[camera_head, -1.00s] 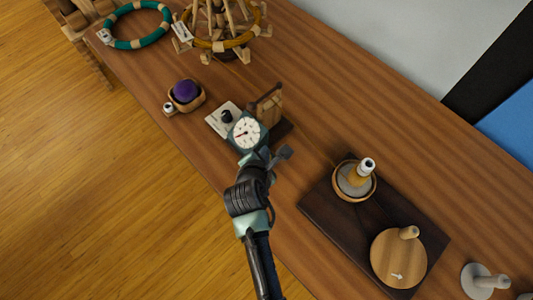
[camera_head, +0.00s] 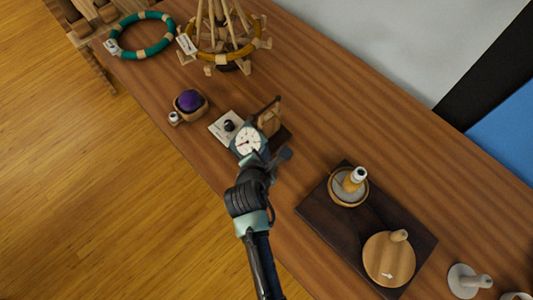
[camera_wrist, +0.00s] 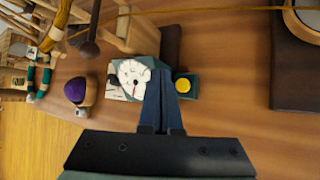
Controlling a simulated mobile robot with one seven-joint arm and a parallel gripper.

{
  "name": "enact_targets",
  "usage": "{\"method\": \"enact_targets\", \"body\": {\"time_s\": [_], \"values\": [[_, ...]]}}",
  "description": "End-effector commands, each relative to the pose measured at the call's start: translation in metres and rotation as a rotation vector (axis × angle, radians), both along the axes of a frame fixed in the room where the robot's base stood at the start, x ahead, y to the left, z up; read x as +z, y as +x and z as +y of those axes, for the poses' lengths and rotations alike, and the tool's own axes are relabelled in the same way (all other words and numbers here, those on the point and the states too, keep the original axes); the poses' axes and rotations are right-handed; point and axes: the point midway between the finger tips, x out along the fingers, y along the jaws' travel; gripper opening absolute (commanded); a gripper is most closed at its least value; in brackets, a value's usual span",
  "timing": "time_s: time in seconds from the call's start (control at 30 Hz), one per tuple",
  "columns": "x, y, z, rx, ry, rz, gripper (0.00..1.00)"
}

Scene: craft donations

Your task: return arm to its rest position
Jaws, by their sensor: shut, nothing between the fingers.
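My gripper (camera_head: 284,154) is over the wooden table beside a teal device with a round white dial (camera_head: 248,140). In the wrist view, my gripper's two dark blue fingers (camera_wrist: 163,100) are together with nothing between them. The dial (camera_wrist: 131,74) shows just left of the fingers there, and a yellow round knob (camera_wrist: 183,85) shows just right of them. I cannot tell from these views whether the fingers touch the device.
The table (camera_head: 370,125) also holds a purple ball in a wooden bowl (camera_head: 187,110), a teal ring (camera_head: 152,50), a wooden frame with an orange ring (camera_head: 262,43), and a dark board (camera_head: 330,228) bearing a cup (camera_head: 347,203) and a round lid (camera_head: 388,260). Wood floor lies left.

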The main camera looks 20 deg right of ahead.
Motion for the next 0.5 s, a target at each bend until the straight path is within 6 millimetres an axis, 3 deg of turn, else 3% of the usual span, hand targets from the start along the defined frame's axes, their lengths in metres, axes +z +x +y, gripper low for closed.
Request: {"method": "enact_targets", "body": {"time_s": [0.5], "values": [[0.0043, 0.0031, 0.0005, -0.009, 0.01, -0.014, 0.0]]}}
